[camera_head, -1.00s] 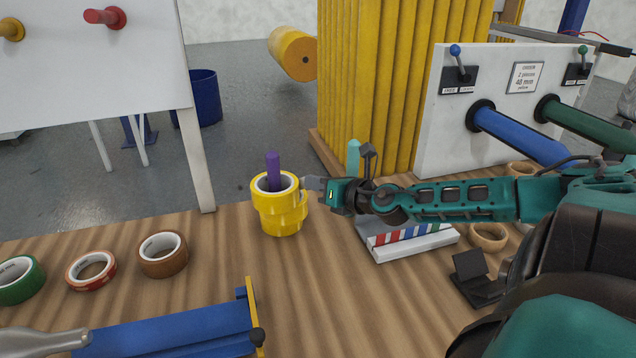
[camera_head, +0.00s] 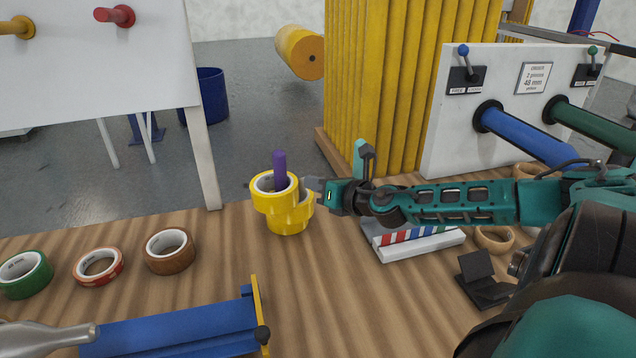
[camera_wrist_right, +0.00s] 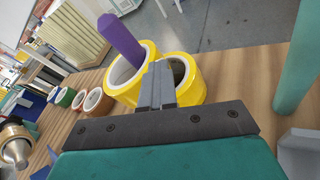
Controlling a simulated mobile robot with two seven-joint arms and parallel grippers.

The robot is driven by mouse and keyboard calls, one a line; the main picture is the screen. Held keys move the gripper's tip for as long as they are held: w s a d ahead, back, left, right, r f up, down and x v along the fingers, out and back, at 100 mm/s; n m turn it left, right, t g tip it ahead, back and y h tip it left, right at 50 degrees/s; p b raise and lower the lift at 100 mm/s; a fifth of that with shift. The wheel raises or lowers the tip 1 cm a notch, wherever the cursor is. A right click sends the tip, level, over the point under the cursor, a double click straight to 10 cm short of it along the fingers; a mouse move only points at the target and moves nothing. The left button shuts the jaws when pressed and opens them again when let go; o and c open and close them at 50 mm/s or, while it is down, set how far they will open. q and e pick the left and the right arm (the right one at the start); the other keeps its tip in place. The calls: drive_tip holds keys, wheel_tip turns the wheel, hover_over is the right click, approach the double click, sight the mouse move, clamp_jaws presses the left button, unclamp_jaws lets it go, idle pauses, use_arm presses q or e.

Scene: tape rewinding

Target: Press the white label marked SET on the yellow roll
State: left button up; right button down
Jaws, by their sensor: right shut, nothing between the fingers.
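Two yellow rolls (camera_head: 288,222) stand stacked and offset on the wooden table, with a purple rod (camera_head: 280,165) standing up out of the upper roll's white core. In the right wrist view the yellow rolls (camera_wrist_right: 190,90) sit side by side behind the fingertips, and the purple rod (camera_wrist_right: 118,38) leans out of the left one. My right gripper (camera_head: 308,185) is shut and empty, its tips at the right side of the rolls; I cannot tell whether they touch. The tips (camera_wrist_right: 160,70) hide part of both rolls. I cannot make out a label marked SET.
Brown (camera_head: 169,251), red (camera_head: 98,266) and green (camera_head: 25,273) tape rolls lie at the left. A blue bar (camera_head: 170,328) lies in front. A white tray with striped pieces (camera_head: 425,245) sits under my right arm. Bare table lies in front of the yellow rolls.

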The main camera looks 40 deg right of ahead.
drive_tip(key=shift+w+a+p, duration=0.2)
drive_tip(key=shift+a+p, duration=0.15)
drive_tip(key=shift+a, duration=0.05)
drive_tip(key=c, duration=1.8)
unclamp_jaws()
drive_tip(key=shift+c, duration=0.2)
drive_tip(key=o, duration=0.5)
drive_tip(key=shift+p+v, duration=1.4)
drive_tip(key=shift+v, duration=5)
